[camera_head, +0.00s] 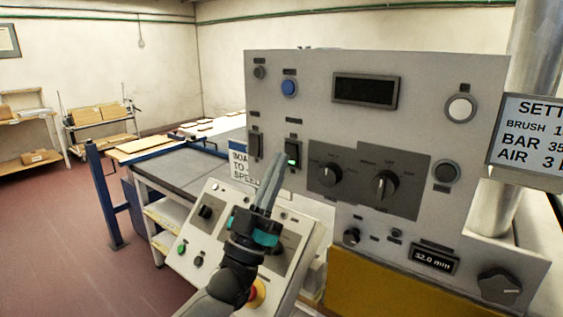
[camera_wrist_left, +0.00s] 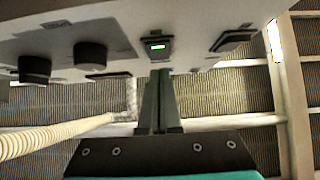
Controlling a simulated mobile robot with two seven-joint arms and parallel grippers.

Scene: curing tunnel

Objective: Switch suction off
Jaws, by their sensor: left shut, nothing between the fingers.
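A grey upright control panel (camera_head: 320,115) carries two rocker switches side by side. The right rocker switch (camera_head: 292,154) shows a green light; it also shows lit in the left wrist view (camera_wrist_left: 158,47). The left rocker switch (camera_head: 256,146) is dark. The small labels above them are too small to read, so I cannot tell which is marked suction. My left gripper (camera_head: 275,163) is shut and empty, its fingertips just below and left of the lit switch. In the left wrist view the fingertips (camera_wrist_left: 160,78) point at it; contact cannot be told. My right gripper is out of view.
A sloped lower console (camera_head: 170,258) with knobs and a red-and-yellow stop button (camera_head: 257,292) lies under my left arm. Knobs (camera_head: 385,186) and a blue button (camera_head: 289,88) sit near the switches. A settings sign (camera_head: 530,130) stands at right. Floor at left is clear.

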